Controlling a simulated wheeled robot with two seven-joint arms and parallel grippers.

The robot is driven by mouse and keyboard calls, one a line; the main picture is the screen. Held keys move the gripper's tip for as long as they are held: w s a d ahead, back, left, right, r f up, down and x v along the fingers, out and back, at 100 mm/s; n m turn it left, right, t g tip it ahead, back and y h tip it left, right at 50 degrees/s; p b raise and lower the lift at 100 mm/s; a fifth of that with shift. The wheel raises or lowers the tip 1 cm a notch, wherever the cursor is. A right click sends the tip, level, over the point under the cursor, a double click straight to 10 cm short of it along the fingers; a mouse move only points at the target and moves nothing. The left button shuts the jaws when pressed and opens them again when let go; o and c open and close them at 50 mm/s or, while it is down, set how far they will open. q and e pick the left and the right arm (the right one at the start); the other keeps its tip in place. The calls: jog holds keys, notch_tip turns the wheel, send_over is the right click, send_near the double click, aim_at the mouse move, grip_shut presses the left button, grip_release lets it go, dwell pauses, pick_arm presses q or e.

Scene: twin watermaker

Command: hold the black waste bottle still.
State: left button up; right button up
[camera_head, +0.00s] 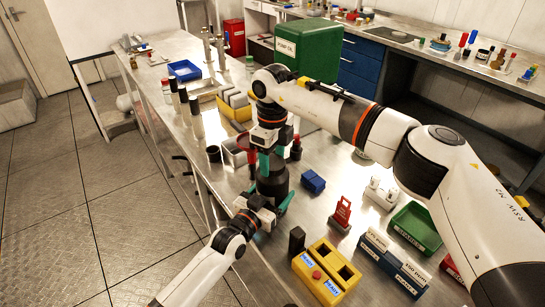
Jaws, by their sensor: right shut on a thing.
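The black waste bottle (272,184) stands upright on the steel bench, in the middle of the view. My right gripper (265,158) comes down from above with teal fingers, shut at the top of the bottle. The fingers and wrist hide the bottle's neck and cap. My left gripper (265,204) reaches in low from the front. Its teal fingers are spread on either side of the bottle's lower part. Whether they touch it is not clear.
A red stand (250,150) is close behind the bottle. A blue block (313,182), a red tagged stand (341,214) and a yellow two-slot box (327,272) lie right and front. A green tray (415,228) is farther right. The bench edge runs close on the left.

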jog(key=o, duration=1.1)
jog(key=shift+o, duration=0.2)
notch_tip(320, 180, up, 12)
pick_arm(q)
jog(key=o, duration=1.9)
jog(key=v, duration=1.2)
jog(key=shift+f+b, duration=0.1)
jog(key=shift+b, duration=0.25)
pick_arm(e)
jog(key=shift+f, duration=0.35)
